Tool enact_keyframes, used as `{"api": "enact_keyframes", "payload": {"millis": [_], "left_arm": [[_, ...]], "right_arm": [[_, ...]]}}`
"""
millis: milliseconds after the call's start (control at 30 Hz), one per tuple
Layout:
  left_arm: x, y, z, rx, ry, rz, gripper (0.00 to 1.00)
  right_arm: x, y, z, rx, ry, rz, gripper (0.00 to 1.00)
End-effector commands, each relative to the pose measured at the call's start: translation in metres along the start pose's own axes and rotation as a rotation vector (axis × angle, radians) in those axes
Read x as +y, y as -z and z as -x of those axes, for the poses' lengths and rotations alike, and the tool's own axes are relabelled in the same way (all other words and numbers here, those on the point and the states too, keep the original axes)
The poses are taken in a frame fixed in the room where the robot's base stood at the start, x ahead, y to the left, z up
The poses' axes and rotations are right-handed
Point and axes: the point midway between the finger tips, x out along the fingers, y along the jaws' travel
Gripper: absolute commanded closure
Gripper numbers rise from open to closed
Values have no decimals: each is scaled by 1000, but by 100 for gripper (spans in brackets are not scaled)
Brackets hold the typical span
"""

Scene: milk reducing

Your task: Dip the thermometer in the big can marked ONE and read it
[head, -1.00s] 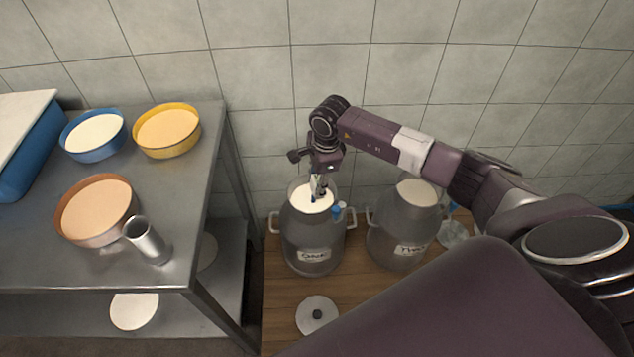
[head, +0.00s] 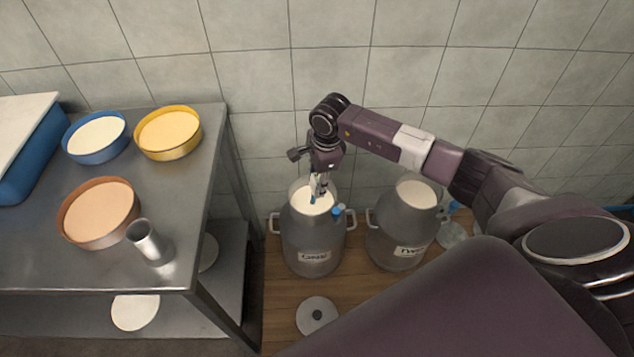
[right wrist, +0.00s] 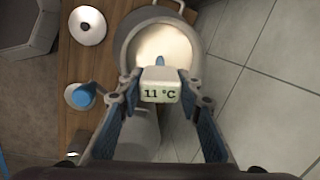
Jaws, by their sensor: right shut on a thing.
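The big grey can on the left (head: 312,238) stands on a wooden board, open and holding white milk; its label is too blurred to read surely. My right gripper (head: 318,188) is at its mouth, pointing down. In the right wrist view the gripper (right wrist: 160,100) is shut on the thermometer (right wrist: 160,84), whose white display reads 11 °C. Its blue lower part shows against the milk; how deep it reaches is hidden. My left gripper is not in view.
A round lid (head: 317,316) lies in front. The steel table (head: 190,215) at left holds several round pans and a metal cup (head: 146,240).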

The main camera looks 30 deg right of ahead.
Motion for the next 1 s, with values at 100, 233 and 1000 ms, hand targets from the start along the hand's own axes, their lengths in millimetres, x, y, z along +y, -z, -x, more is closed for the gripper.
{"api": "enact_keyframes", "payload": {"millis": [100,233,1000], "left_arm": [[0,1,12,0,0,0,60],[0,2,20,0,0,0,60],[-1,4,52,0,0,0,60]], "right_arm": [[-2,-1,16,1,1,1,92],[-5,-2,30,1,3,1,92],[-11,-6,85,0,0,0,92]]}}
